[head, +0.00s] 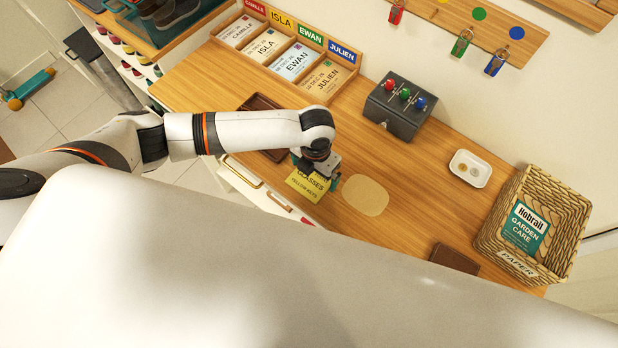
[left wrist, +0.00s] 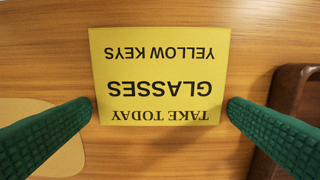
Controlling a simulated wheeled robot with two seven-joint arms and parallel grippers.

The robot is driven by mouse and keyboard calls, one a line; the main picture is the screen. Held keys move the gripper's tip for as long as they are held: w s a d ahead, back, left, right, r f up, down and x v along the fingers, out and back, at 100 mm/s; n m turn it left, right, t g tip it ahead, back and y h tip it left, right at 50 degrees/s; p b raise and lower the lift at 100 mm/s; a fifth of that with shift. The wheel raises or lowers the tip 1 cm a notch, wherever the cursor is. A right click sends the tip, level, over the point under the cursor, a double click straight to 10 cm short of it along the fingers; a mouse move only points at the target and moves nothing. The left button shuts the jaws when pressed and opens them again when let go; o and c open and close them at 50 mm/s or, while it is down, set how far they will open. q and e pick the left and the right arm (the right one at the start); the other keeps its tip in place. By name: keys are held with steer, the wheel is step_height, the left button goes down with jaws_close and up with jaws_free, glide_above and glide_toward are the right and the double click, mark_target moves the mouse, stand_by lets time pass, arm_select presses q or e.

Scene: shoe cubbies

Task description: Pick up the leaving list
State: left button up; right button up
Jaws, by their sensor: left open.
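The leaving list is a yellow card (head: 308,184) at the front edge of the wooden counter, partly under my left gripper in the head view. In the left wrist view the list (left wrist: 157,75) lies upside down and reads "TAKE TODAY", "GLASSES", "YELLOW KEYS". My left gripper (head: 318,172) is right over it. Its green fingers (left wrist: 158,115) are open, one on each side of the card's near end, with nothing between them but the card below. Whether the fingers touch the card, I cannot tell. My right gripper is not in view.
A brown tray (head: 262,103) lies just left of the gripper, and a tan round mat (head: 366,195) just right. Behind are a card rack (head: 327,90) and a grey box with coloured knobs (head: 393,117). A white dish (head: 471,168) and wicker basket (head: 567,222) stand right.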

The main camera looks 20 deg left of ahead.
arm_select(q)
steer(key=shift+f, duration=0.1)
stand_by(0.3)
steer(key=c, duration=0.7)
